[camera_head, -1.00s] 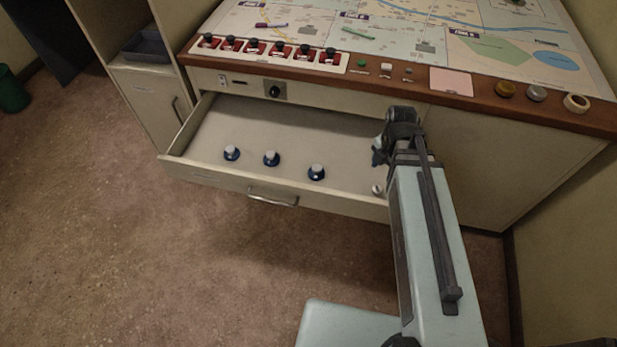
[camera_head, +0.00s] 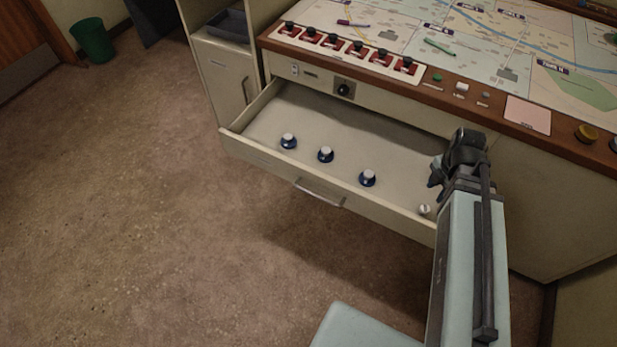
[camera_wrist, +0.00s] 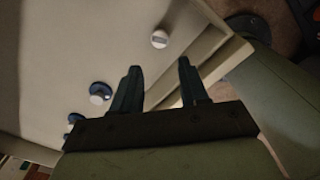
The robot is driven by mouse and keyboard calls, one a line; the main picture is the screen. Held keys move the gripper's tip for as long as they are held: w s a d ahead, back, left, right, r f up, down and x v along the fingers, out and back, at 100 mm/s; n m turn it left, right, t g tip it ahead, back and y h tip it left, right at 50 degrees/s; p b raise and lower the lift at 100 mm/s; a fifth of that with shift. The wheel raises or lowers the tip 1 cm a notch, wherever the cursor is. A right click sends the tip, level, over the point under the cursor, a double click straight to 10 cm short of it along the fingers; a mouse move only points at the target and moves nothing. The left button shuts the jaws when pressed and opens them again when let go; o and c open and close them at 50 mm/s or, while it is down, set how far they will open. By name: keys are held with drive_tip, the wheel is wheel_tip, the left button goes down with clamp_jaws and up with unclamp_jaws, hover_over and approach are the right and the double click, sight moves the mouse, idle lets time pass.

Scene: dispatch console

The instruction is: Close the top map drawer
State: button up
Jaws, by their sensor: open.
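The top map drawer (camera_head: 300,165) is pulled out from the console, with a bar handle (camera_head: 320,193) on its front panel. My gripper (camera_head: 436,174) is over the right end of the drawer. In the wrist view my gripper (camera_wrist: 160,82) has its two dark fingers apart, with nothing between them. The drawer's pale floor (camera_wrist: 60,50) and its wall corner (camera_wrist: 215,45) lie beyond the fingertips. I cannot tell whether the fingers touch the drawer.
The map-covered console top (camera_head: 440,40) has a wooden edge with red switches (camera_head: 358,50) and buttons. A cabinet (camera_head: 225,75) with a tray stands to the left. A green bin (camera_head: 93,42) is at the far left. The floor (camera_head: 150,200) in front is clear.

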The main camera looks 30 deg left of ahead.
drive_tip(key=shift+r, duration=0.35)
drive_tip(key=c, duration=0.3)
wheel_tip(320, 180, up, 5)
drive_tip(key=shift+f, duration=0.2)
clamp_jaws()
drive_tip(key=s+a+n+t+h, duration=0.1)
drive_tip(key=s+a+t+h, duration=0.1)
drive_tip(key=a, duration=1)
drive_tip(key=s+a+f+n+t+h, duration=0.1)
drive_tip(key=s+a+t, duration=0.3)
drive_tip(key=a, duration=0.7)
drive_tip(key=s+a+f+n+t+h, duration=0.1)
drive_tip(key=a+t, duration=0.4)
drive_tip(key=a, duration=0.7)
drive_tip(key=shift+s+a+f+n+h, duration=0.2)
drive_tip(key=shift+s+n+h, duration=0.25)
drive_tip(key=shift+s+h, duration=0.15)
drive_tip(key=shift+s+a+f+n+h, duration=0.1)
drive_tip(key=shift+s+a+n+h, duration=0.05)
drive_tip(key=shift+s+n+h, duration=0.4)
drive_tip(key=s+a+r+n+t+y, duration=0.25)
drive_tip(key=s+a+t+y, duration=0.4)
drive_tip(key=s+a, duration=1.1)
approach(266, 154)
drive_tip(key=shift+n+t, duration=0.25)
drive_tip(key=shift+n, duration=0.2)
drive_tip(key=w, duration=0.6)
drive_tip(key=shift+w+f, duration=0.15)
drive_tip(key=shift+w, duration=0.25)
